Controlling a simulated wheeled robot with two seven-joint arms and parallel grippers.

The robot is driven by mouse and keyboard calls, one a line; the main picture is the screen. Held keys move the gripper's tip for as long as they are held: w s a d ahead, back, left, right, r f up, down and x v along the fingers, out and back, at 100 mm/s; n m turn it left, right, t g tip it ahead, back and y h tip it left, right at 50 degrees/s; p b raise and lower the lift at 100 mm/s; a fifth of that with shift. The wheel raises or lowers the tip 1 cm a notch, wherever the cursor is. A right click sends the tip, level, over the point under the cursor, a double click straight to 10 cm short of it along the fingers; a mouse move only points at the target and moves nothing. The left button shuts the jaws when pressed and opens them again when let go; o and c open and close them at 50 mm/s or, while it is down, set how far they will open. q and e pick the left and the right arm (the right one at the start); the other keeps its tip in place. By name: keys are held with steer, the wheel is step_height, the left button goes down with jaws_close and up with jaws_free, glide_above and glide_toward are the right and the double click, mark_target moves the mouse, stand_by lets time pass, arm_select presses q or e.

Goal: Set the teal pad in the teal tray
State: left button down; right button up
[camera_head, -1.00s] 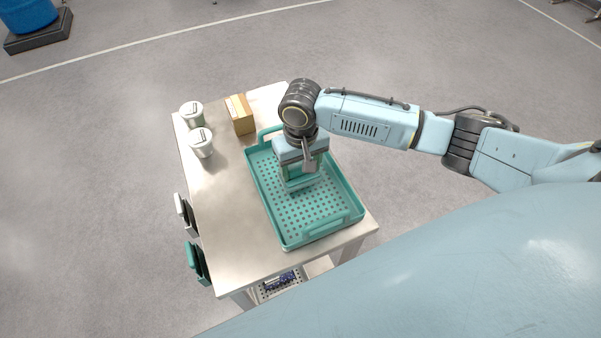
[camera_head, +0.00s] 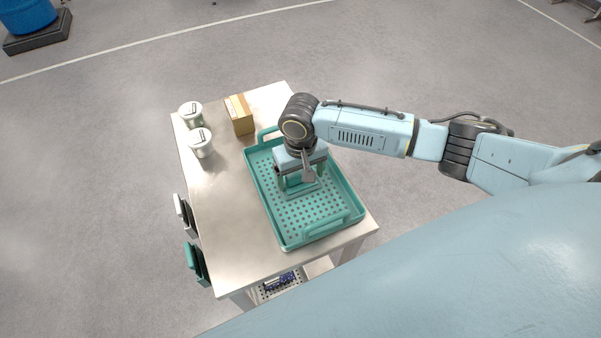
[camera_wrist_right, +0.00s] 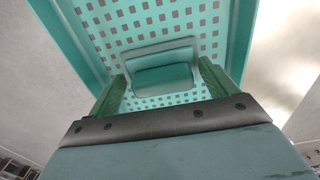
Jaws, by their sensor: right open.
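The teal tray (camera_head: 263,208) is a shallow rectangle with a perforated floor and raised handles, lying on the metal table. The teal pad (camera_wrist_right: 160,78) is a small block with a paler upper face, lying on the tray floor between my right fingers in the right wrist view. In the head view the pad (camera_head: 301,191) is partly hidden by the gripper. My right gripper (camera_head: 301,183) points down over the middle of the tray. In the right wrist view its green fingers (camera_wrist_right: 162,75) are apart, with gaps on both sides of the pad. My left gripper is out of view.
Two white lidded cups (camera_head: 201,143) and a cardboard box (camera_head: 240,116) stand at the table's far left. Dark and green holders (camera_head: 197,264) hang on the table's left side. The metal tabletop (camera_head: 227,214) left of the tray is clear.

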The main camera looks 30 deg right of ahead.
mark_target(300, 174)
step_height(300, 174, up, 12)
steer(key=p, duration=0.1)
steer(key=shift+r, duration=0.2)
steer(key=shift+f, duration=0.1)
stand_by(0.3)
